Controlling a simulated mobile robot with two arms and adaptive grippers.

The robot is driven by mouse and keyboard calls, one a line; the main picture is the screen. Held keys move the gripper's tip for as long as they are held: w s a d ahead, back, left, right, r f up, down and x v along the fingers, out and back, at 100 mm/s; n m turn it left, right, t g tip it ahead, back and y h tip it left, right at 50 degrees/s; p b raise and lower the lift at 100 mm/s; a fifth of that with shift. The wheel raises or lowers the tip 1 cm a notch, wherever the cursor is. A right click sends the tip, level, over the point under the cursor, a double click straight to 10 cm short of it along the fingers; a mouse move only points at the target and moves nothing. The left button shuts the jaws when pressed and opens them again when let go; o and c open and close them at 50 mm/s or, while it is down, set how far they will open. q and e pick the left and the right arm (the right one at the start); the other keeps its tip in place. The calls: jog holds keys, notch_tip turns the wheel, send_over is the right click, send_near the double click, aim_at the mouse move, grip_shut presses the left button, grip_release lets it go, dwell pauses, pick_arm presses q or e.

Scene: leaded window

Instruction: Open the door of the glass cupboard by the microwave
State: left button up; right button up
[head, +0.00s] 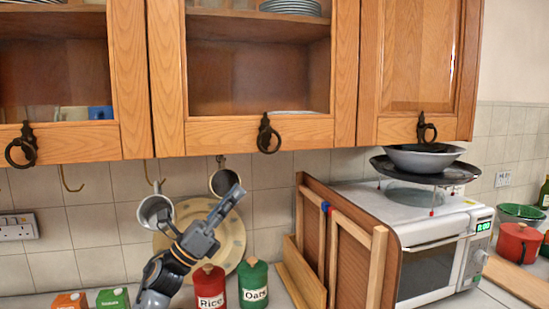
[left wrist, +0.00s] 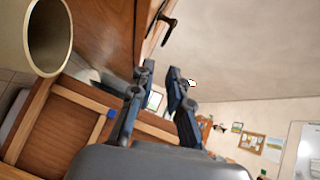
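The glass cupboard door (head: 325,128) by the microwave (head: 425,245) is an oak frame around a glass pane, and it looks shut. Its dark ring handle (head: 267,133) hangs on the bottom rail. My left gripper (head: 231,198) is below and a little left of this handle, apart from it and pointing up and right. In the left wrist view, the left gripper's two fingers (left wrist: 164,78) stand apart with nothing between them. A dark handle (left wrist: 166,22) on a wooden door shows beyond the fingertips there. My right gripper is not in view.
Mugs (head: 155,212) hang on hooks under the cupboards, close to my left arm. Upright wooden trays (head: 335,250) lean beside the microwave. A bowl (head: 424,158) stands over the microwave. Rice (head: 210,287) and oats (head: 253,284) canisters stand on the counter.

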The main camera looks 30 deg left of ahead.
pick_arm(q)
jog(key=p, duration=0.3)
send_near(269, 151)
notch_tip(269, 151, up, 3)
jog(key=w, duration=0.2)
jog(key=p+x, duration=0.1)
jog(key=x, duration=0.1)
jog(key=p+x, duration=0.2)
jog(key=x, duration=0.1)
jog(key=shift+w+d+f, duration=0.15)
jog(key=shift+w+d, duration=0.35)
jog(key=shift+d, duration=0.05)
jog(key=shift+w+d+r, duration=0.2)
jog(key=shift+w+r, duration=0.05)
jog(key=shift+r, duration=0.1)
jog(key=shift+w+d, duration=0.1)
jog(key=shift+c, duration=0.2)
grip_shut()
